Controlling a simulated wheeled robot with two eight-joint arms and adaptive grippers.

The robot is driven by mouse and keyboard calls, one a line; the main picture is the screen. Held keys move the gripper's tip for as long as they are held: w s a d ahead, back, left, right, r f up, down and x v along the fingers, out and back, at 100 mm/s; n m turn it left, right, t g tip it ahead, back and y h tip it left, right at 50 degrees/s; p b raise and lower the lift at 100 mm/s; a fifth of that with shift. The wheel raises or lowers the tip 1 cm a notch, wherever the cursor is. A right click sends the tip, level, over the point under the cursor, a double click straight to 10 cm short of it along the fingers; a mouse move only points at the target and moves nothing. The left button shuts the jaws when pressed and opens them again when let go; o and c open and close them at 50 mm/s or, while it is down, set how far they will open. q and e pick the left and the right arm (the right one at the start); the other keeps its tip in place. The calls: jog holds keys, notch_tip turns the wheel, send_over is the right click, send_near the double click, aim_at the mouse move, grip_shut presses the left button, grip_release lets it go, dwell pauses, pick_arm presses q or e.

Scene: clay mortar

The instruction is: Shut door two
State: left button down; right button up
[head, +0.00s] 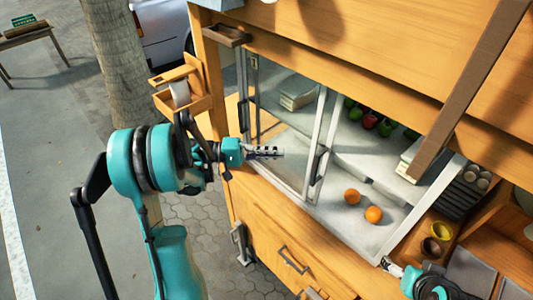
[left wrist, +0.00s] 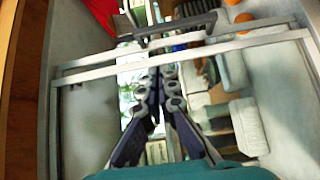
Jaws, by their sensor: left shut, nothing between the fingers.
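A glass display case has sliding glass doors with silver frames. A framed door (head: 316,140) with an upright handle (head: 319,167) stands at the left part of the case; no label shows which door is door two. The right part of the case looks open. In the left wrist view, overlapping door frames (left wrist: 100,66) and a dark handle (left wrist: 165,30) lie beyond my fingers. My left gripper (head: 283,153) is shut and empty, in front of the door and left of the handle; contact cannot be told. My right gripper (head: 385,262) shows partly at the lower right, its jaws unclear.
Oranges (head: 373,214) lie on the case floor, with green and red produce (head: 370,120) behind. A wooden drawer (head: 285,250) sits below. A slanted wooden beam (head: 470,90) crosses the right side. A yellow cup (head: 441,231) stands on the right shelf.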

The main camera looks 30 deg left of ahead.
pick_arm(q)
jog(key=d+b, duration=0.1)
jog(key=d, duration=0.7)
jog(key=shift+w, duration=0.35)
pick_arm(e)
jog(key=shift+f, duration=0.6)
pick_arm(q)
jog(key=shift+d, duration=0.15)
